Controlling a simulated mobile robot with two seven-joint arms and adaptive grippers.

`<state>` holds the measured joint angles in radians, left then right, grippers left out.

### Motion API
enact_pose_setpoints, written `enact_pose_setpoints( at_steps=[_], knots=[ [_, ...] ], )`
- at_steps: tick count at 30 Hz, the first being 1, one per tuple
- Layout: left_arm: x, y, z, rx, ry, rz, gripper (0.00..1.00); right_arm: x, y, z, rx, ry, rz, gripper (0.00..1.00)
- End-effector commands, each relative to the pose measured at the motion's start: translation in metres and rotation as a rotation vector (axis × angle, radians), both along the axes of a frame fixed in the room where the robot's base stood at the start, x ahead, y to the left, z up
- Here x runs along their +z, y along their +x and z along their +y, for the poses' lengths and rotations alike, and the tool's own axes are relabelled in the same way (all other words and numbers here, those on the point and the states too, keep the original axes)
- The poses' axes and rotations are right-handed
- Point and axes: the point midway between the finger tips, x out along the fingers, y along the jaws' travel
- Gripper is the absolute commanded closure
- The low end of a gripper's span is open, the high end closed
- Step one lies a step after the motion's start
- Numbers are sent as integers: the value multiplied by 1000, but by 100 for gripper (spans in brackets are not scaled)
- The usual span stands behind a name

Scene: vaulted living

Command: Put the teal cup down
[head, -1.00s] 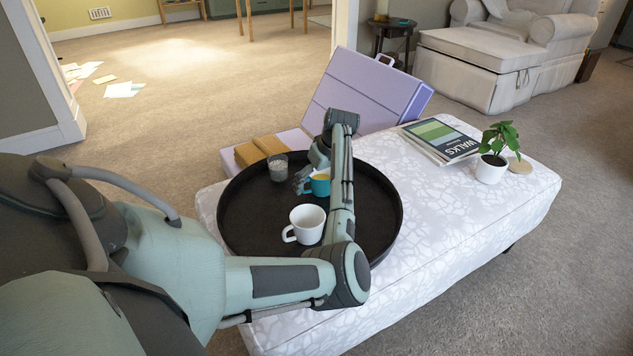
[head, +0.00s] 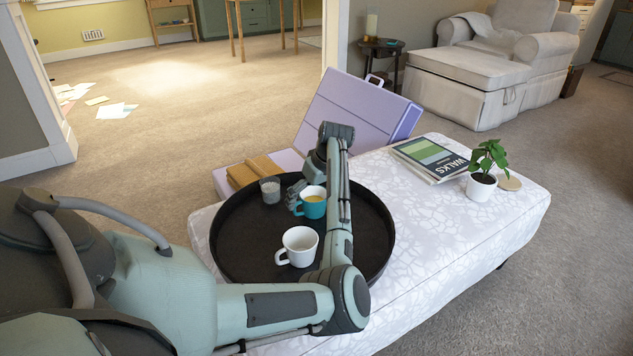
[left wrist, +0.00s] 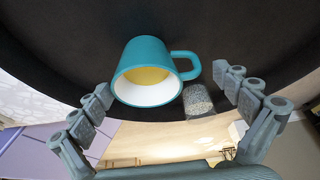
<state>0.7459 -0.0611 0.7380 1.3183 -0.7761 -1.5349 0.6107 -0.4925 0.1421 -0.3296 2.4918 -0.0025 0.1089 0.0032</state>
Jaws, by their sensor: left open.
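The teal cup (head: 314,207) stands upright on the round black tray (head: 222,247), with a yellowish drink inside. In the left wrist view the cup (left wrist: 143,58) shows its open mouth, with its handle to the right. My left gripper (head: 303,190) is at the cup's far left side in the head view. In the wrist view the left gripper (left wrist: 169,85) is open, its fingers spread to either side of the cup with gaps between. My forearm passes just right of the cup. My right gripper is not in view.
A white mug (head: 298,247) stands nearer on the tray, and a grey speckled glass (head: 270,190) stands left of the cup. The tray rests on a patterned ottoman (head: 430,213) with books (head: 432,158) and a potted plant (head: 482,188). A lilac case (head: 355,112) is behind.

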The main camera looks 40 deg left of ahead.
Motion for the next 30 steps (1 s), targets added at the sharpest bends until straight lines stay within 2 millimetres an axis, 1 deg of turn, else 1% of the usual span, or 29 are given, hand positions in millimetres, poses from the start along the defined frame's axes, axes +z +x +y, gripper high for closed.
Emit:
enact_pose_setpoints(
  at_steps=[1, 6, 9, 12, 16, 20, 23, 26, 28, 30],
  knots=[
    [15, 0, -5, 0, 0, -3, 0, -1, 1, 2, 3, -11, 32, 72],
    [49, -2, -19, -2, 0, -4, 0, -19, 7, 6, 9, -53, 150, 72],
    [64, -4, -26, 0, 0, -2, 0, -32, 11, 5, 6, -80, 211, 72],
    [75, -5, -30, 0, 0, -1, 0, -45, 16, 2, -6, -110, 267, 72],
    [83, -6, -33, -1, 0, 0, 0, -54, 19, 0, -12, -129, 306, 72],
    [84, -6, -34, -1, -1, 1, 0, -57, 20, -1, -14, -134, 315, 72],
    [83, -6, -31, -13, 21, -8, 0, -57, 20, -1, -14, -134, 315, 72],
    [83, -6, -18, -69, 107, -43, 0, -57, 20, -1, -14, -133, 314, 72],
    [87, -3, -9, -151, 212, -88, 0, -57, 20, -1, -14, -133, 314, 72],
    [96, 3, -6, -268, 338, -146, 0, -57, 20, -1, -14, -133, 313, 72]
  ],
)
